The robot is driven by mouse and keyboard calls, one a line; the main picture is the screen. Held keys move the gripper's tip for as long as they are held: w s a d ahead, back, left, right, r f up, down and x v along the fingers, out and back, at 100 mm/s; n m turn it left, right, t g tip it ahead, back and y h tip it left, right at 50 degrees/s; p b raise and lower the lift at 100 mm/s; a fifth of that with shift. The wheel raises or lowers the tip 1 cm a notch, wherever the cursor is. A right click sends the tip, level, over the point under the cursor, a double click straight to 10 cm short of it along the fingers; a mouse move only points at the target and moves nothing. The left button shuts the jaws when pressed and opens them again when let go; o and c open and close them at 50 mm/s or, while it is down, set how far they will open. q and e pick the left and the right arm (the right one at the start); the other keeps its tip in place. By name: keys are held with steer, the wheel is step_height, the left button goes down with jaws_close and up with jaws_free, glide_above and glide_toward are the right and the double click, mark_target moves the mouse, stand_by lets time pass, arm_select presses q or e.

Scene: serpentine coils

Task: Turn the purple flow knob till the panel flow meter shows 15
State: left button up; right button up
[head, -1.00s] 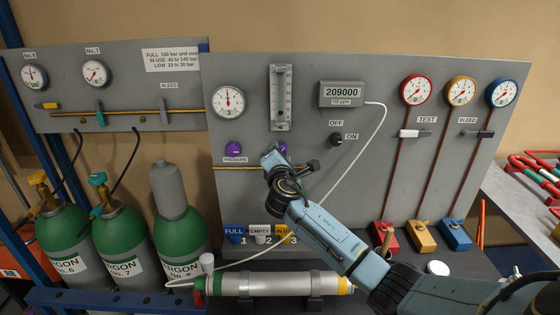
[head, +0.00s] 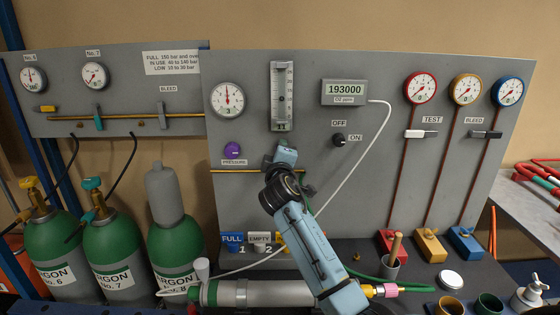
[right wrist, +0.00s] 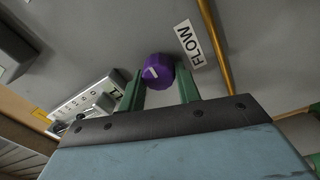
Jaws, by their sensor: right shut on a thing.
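The purple flow knob (right wrist: 157,70) is on the grey panel beside the FLOW label (right wrist: 189,44). In the right wrist view it sits between my right gripper's green fingers (right wrist: 160,88), which are shut on it. A white mark shows on the knob's face. In the head view my right gripper (head: 282,157) covers the knob. The panel flow meter (head: 283,95) is a clear upright tube above my gripper. Its small readout at the bottom looks like 11, though it is tiny. My left gripper is not in view.
A purple pressure knob (head: 232,150) is left of my gripper. Green argon cylinders (head: 115,250) stand at left.

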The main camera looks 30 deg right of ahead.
steer(key=m+b, duration=0.2)
steer(key=m, duration=0.3)
steer(key=shift+r+m, duration=0.1)
steer(key=shift+m, duration=0.2)
stand_by(0.4)
steer(key=o, duration=1)
steer(key=v, duration=1.3)
steer(key=shift+s+a, duration=0.15)
